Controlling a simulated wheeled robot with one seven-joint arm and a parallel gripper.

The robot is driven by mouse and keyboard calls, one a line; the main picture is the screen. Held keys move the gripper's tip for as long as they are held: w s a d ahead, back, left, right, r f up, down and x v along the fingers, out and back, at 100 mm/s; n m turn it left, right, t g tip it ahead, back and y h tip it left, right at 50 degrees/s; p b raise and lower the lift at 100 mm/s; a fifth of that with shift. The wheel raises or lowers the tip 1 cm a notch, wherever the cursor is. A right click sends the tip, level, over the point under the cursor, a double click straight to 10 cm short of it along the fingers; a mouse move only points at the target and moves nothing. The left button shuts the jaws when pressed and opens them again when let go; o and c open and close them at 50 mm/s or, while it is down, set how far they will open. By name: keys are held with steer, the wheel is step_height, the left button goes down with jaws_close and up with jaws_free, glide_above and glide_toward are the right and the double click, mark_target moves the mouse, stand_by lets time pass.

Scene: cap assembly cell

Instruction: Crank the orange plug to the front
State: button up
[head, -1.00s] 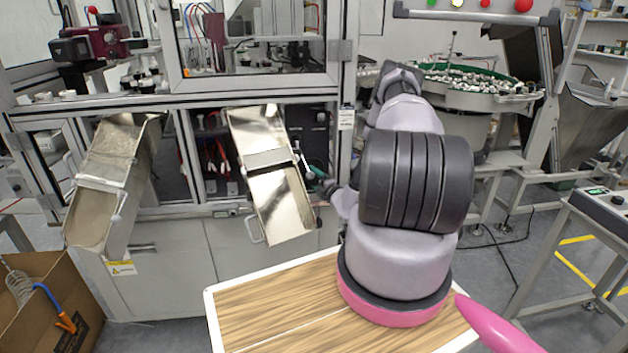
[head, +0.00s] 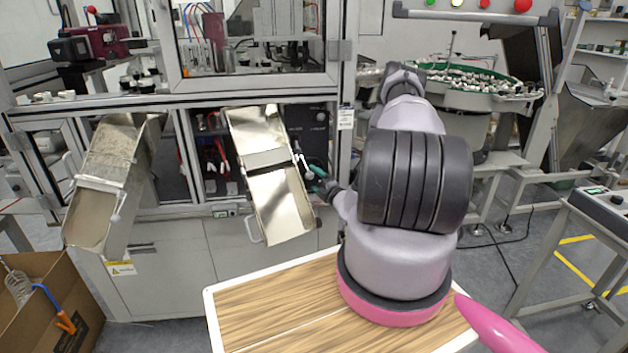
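No orange plug shows near my gripper. The only clear orange piece is the orange end of a blue hose (head: 66,322), in the box at the lower left; I cannot tell whether it is the plug meant. My gripper (head: 316,181) is small and partly hidden at the far end of my arm. It is beside the right edge of the right metal chute (head: 282,205), close to a thin white lever with a rounded end (head: 309,174). Dark green shows at the fingers. I cannot tell whether they touch the lever or are open.
A second metal chute (head: 104,185) hangs at the left of the machine. The machine's frame post (head: 346,140) stands close to the right of my gripper. A cardboard box (head: 30,300) is at the lower left. A bowl feeder (head: 465,95) stands at the back right.

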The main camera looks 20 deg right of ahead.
steer(key=s+d, duration=0.1)
steer(key=s, duration=0.8)
steer(key=shift+s, duration=0.3)
stand_by(0.3)
